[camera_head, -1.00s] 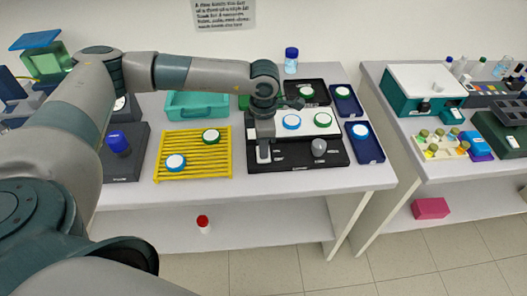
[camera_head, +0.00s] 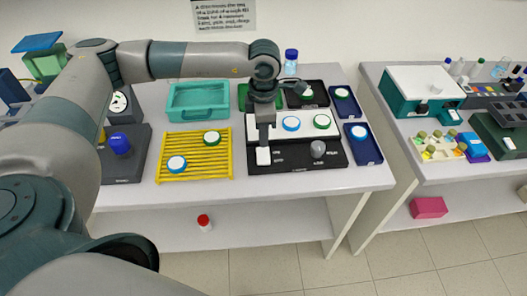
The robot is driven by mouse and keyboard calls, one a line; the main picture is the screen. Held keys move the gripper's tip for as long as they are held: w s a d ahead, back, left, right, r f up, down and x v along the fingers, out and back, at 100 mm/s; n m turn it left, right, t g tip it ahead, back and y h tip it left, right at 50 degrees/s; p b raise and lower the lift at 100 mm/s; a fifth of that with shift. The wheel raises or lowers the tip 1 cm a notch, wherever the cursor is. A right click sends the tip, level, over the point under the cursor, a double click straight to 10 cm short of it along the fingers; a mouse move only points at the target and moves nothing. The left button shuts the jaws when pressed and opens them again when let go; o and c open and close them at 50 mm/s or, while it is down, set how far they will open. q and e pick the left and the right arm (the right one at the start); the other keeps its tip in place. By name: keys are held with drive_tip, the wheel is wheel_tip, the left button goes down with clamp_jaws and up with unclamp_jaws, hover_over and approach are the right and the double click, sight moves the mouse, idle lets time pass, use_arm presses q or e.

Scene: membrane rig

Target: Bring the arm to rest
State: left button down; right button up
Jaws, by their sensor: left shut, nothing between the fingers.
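My left arm reaches in from the left and across the back of the bench. My left gripper (camera_head: 263,133) points down over the left part of the black-and-white membrane rig (camera_head: 293,159). Its fingers are shut with nothing between them. The tips are just above a small white block (camera_head: 263,156) on the rig's front; I cannot tell whether they touch it. A blue-ringed disc (camera_head: 291,124) and a green-ringed disc (camera_head: 322,122) lie on the rig's white plate, right of the gripper. A grey knob (camera_head: 318,149) stands at the rig's front right. My right gripper is not in view.
A yellow rack (camera_head: 194,167) with two ringed discs is left of the rig, with a teal tray (camera_head: 198,115) behind it. Blue trays (camera_head: 363,157) stand at the right. A blue-capped bottle (camera_head: 291,61) is behind. A gap separates the right-hand bench (camera_head: 410,143).

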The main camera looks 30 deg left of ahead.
use_arm(q)
drive_tip(key=shift+r, duration=0.4)
drive_tip(key=shift+d, duration=0.1)
